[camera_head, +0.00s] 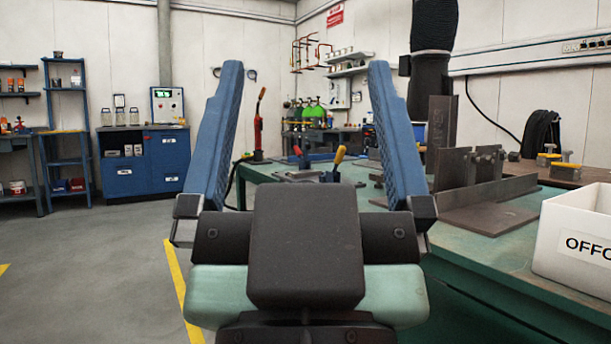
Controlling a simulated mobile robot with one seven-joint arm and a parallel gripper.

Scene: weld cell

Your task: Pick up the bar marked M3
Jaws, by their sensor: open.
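My gripper (305,66) fills the middle of the view, with its two blue fingers spread wide apart. Nothing is between the fingers; the room shows through the gap. No bar with a readable M3 mark is visible. A tall dark metal plate (441,128) stands upright on the green welding table (478,256), right of the right finger. It carries faint marks that I cannot read. Lower grey metal plates (453,168) stand in front of it on a flat base plate. My gripper hides part of the table.
A white bin (558,233) labelled "OFFC…" stands on the table at the right edge. Clamps (489,158) and tools with yellow handles (339,157) are on the table. A blue cabinet (145,163) and shelves (67,135) stand at the left wall. Floor at left is clear.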

